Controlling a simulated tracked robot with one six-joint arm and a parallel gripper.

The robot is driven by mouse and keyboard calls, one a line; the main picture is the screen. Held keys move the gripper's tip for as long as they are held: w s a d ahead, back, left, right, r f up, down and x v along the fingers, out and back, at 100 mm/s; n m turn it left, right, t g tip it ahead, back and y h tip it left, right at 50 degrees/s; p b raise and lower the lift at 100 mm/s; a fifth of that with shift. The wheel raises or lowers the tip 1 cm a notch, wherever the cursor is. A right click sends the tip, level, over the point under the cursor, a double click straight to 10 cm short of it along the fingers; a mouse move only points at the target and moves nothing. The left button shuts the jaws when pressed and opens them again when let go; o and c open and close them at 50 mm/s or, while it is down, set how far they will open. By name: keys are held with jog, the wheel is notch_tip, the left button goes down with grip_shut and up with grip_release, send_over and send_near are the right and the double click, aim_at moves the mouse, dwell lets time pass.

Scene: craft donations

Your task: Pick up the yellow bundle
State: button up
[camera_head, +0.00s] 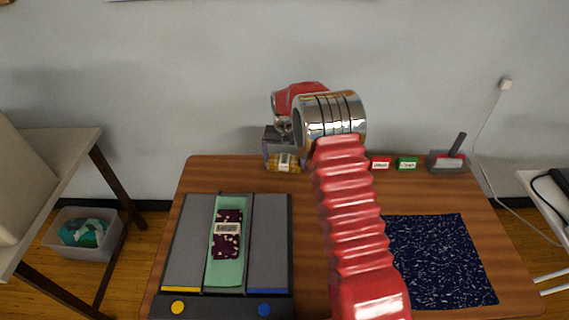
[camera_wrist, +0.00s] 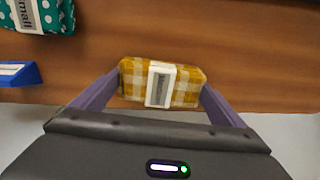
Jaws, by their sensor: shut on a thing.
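The yellow bundle (camera_wrist: 190,86) is a yellow and white checked cloth with a pale paper band around its middle. In the wrist view it lies between the two purple fingers of my gripper (camera_wrist: 150,94), which are shut on its two ends. In the head view the yellow bundle (camera_head: 275,164) shows at the back edge of the table, under my gripper (camera_head: 281,160). I cannot tell whether it touches the table. My arm hides part of the table's middle.
A grey tray with a green middle channel (camera_head: 211,277) holds a dark purple spotted bundle (camera_head: 226,244). A dark blue speckled mat (camera_head: 440,262) lies at the right. Red (camera_head: 380,163) and green (camera_head: 406,163) labelled blocks stand at the back. A teal dotted bundle (camera_wrist: 60,15) shows in the wrist view.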

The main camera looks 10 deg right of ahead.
aim_at(285, 160)
jog(key=shift+r, duration=0.1)
jog(key=shift+c, duration=0.3)
notch_tip(285, 160, up, 10)
jog(key=shift+f, duration=0.1)
dwell(0.8)
